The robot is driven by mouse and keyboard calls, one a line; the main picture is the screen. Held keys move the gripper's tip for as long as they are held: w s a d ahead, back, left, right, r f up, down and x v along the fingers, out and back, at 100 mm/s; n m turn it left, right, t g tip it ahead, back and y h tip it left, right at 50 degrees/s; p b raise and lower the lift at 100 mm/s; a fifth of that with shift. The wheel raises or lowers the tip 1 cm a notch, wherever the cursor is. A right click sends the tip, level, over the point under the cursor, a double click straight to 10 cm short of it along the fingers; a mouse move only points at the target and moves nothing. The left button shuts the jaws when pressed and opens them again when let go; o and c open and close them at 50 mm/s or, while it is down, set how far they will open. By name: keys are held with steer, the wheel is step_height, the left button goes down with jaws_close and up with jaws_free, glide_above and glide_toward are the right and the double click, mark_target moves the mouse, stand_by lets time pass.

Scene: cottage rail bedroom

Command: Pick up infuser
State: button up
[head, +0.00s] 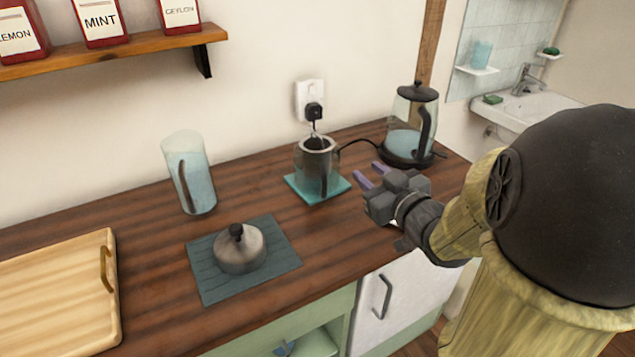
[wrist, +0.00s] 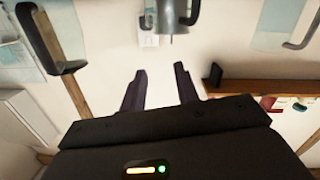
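A small teapot-like vessel (head: 303,172) with a dark handle stands upright on a teal coaster (head: 333,191). A grey cylinder that looks like the infuser (head: 317,146) sits in its top, with a dark inside; its lower part is hard to make out. In the wrist view the grey vessel (wrist: 174,14) shows at the top edge, partly cut off. A grey lid (head: 240,252) with a black knob lies on a slatted mat (head: 212,287). My gripper (head: 369,174) is open and empty, right of the vessel and apart from it. Its parted fingers (wrist: 160,72) show in the wrist view.
A glass kettle (head: 405,140) on a black base stands behind my gripper, its cord running to a wall socket (head: 310,101). A glass jug (head: 190,172) stands left of the vessel. A wooden tray (head: 55,295) lies at left. A shelf (head: 110,50) holds red tins.

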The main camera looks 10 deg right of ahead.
steer(key=shift+s+a+f+n+t+y+b, duration=0.15)
steer(key=shift+s+a+n+t+y+b, duration=0.2)
steer(key=shift+y, duration=0.35)
steer(key=shift+d, duration=0.1)
steer(key=p+x, duration=0.3)
steer(key=shift+w+r, duration=0.1)
steer(key=shift+r, duration=0.15)
steer(key=shift+w+p, duration=0.35)
steer(key=shift+p, duration=0.9)
steer(key=p, duration=0.5)
steer(key=shift+w+a, duration=0.3)
steer(key=shift+w, duration=0.1)
